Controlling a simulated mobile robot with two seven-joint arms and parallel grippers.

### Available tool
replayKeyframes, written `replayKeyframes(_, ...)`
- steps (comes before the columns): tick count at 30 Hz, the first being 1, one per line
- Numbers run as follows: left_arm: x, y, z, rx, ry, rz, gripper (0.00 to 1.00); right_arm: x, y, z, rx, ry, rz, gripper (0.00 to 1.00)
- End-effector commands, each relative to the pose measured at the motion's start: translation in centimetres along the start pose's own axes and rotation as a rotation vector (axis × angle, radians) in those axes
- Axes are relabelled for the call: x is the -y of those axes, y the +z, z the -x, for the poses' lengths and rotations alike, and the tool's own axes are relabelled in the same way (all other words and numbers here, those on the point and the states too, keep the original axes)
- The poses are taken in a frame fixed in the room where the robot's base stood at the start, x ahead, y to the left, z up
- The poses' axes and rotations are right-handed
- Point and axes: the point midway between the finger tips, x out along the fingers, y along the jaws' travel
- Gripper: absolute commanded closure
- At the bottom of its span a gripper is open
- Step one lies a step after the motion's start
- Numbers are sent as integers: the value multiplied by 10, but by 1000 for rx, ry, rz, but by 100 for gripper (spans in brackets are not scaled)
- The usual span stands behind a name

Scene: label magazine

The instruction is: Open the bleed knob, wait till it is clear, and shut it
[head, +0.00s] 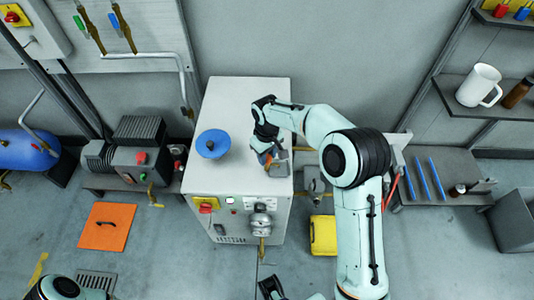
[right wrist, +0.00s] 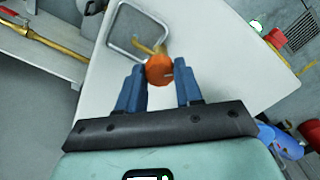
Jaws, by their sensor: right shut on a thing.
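The orange round bleed knob (right wrist: 159,69) sits on a brass fitting (right wrist: 149,46) above the pale cabinet top, in the right wrist view. My right gripper (right wrist: 160,84) has its two blue fingers on either side of it and is shut on it. In the head view the right gripper (head: 267,155) is over the right part of the cabinet top (head: 245,93), and the knob is mostly hidden by it there.
A blue round piece (head: 213,143) sits on the cabinet's left side. The cabinet front has a red knob on yellow (head: 206,207). A yellow box (head: 323,235) is on the floor at right. Shelves stand farther right.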

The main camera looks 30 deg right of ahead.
Motion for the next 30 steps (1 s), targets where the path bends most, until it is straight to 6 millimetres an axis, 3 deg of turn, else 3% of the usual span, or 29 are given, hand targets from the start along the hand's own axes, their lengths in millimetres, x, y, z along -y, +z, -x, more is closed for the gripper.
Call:
replayKeyframes(9, -5, 0, 15, -2, 1, -1, 57, 0, 0, 2, 0, 0, 290, 95)
replayKeyframes(18, -5, 0, 15, -2, 1, -1, 57, 0, 0, 1, -2, 1, 305, 95)
replayKeyframes(19, -5, 0, 15, -2, 1, -1, 57, 0, 0, 1, -2, 1, 305, 62)
replayKeyframes(21, -5, 0, 15, -2, 1, -1, 57, 0, 0, 1, -2, 1, 304, 39)
replayKeyframes(30, -5, 0, 15, -2, 1, -1, 57, 0, 0, 1, -1, 1, 303, 39)
